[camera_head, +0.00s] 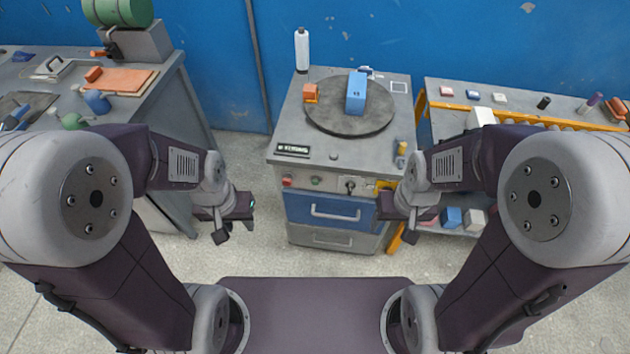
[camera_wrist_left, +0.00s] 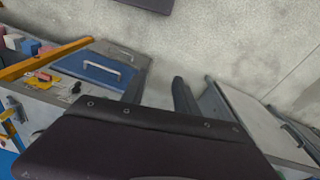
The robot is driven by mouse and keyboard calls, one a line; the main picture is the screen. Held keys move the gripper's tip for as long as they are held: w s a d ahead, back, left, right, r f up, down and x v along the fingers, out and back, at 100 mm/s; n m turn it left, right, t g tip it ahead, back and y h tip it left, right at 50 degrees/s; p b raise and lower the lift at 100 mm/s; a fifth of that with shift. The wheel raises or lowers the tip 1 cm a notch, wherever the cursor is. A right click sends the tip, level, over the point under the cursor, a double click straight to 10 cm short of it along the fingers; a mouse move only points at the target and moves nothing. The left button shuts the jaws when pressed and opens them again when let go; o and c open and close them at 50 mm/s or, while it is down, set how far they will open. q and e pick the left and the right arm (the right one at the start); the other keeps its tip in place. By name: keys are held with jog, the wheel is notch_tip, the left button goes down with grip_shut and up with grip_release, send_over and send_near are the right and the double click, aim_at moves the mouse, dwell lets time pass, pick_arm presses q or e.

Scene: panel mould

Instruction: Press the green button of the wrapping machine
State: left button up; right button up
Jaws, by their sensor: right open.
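The wrapping machine (camera_head: 345,160) is a grey cabinet at the middle back of the head view, with a dark round turntable (camera_head: 335,125) on top. Its green button (camera_head: 316,181) is on the front panel, right of a red button (camera_head: 287,182). My left gripper (camera_head: 235,230) is left of the machine's front, apart from the button; its two fingers (camera_wrist_left: 160,95) stand apart with nothing between them. My right gripper (camera_head: 394,228) is open and empty near the machine's front right corner. In the left wrist view the machine (camera_wrist_left: 85,75) is at the left; I cannot make out the green button there.
A blue box (camera_head: 356,92) and an orange piece (camera_head: 310,93) are on the turntable. A white bottle (camera_head: 302,50) stands behind it. A workbench (camera_head: 165,85) is at the left and a lower table (camera_head: 450,120) at the right. Clear floor (camera_head: 270,250) lies before the machine.

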dwell(0.3)
pick_arm(q)
grip_shut()
dwell(1.6)
